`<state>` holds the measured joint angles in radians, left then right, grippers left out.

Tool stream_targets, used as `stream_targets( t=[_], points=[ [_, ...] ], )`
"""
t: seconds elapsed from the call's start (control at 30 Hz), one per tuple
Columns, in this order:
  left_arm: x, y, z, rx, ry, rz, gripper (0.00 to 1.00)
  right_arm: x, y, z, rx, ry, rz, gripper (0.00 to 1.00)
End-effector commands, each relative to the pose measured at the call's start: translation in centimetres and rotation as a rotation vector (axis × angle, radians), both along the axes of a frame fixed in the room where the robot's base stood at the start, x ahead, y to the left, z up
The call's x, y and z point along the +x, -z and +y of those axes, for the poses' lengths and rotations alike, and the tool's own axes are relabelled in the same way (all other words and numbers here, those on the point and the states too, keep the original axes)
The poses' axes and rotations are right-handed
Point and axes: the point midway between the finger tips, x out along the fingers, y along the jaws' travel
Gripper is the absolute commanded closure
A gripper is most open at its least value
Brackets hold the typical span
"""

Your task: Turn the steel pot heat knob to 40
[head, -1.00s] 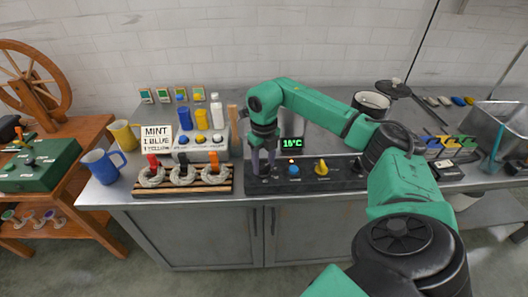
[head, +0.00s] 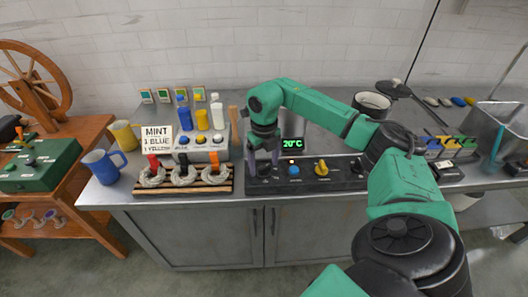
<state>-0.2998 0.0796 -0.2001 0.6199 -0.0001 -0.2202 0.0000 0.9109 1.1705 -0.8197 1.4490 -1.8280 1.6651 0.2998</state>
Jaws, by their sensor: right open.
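A black control panel (head: 345,183) lies along the front of the steel counter. At its left end is a dark knob (head: 264,171), partly covered by my right gripper (head: 264,164). The gripper points down with its fingers open at the knob; I cannot tell whether they touch it. A green display (head: 292,144) behind the panel reads 20°C. A blue button (head: 294,170) and a yellow knob (head: 321,168) sit right of the dark knob. A round metal pot (head: 371,101) stands at the back, partly behind my right arm. The left gripper is out of view.
A wooden rack (head: 222,188) with several wool skeins stands just left of the panel. Behind it are a button box (head: 203,155), a sign (head: 157,139) and bottles. Blue (head: 99,165) and yellow mugs (head: 123,135) are farther left. A metal basin (head: 496,120) is at right.

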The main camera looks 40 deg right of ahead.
Motion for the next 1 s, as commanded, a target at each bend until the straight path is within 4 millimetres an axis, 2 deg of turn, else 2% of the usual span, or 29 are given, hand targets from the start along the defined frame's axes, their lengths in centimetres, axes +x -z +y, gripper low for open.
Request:
stream_targets(
  t=[0.17, 0.27, 0.57, 0.63, 0.77, 1.0],
  points=[
    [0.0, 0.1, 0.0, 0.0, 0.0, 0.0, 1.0, 0.1, -0.9, 0.0, 0.001, -0.001, -0.001, 0.15],
    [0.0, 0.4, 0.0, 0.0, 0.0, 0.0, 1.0, 0.1, -2.7, 0.0, 0.001, -0.001, -0.003, 0.15],
    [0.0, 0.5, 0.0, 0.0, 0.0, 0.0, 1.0, 0.1, -11.5, 0.1, 0.001, 0.0, -0.006, 0.15],
    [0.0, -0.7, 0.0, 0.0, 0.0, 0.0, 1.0, 0.0, -13.5, 0.0, -0.001, 0.0, -0.004, 0.15],
    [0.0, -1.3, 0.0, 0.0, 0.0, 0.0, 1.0, 0.0, -14.7, 0.0, 0.0, 0.001, -0.001, 0.15],
    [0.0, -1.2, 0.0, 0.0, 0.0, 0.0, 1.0, 0.0, -14.6, 0.0, 0.0, 0.001, 0.0, 0.15]
  ],
)
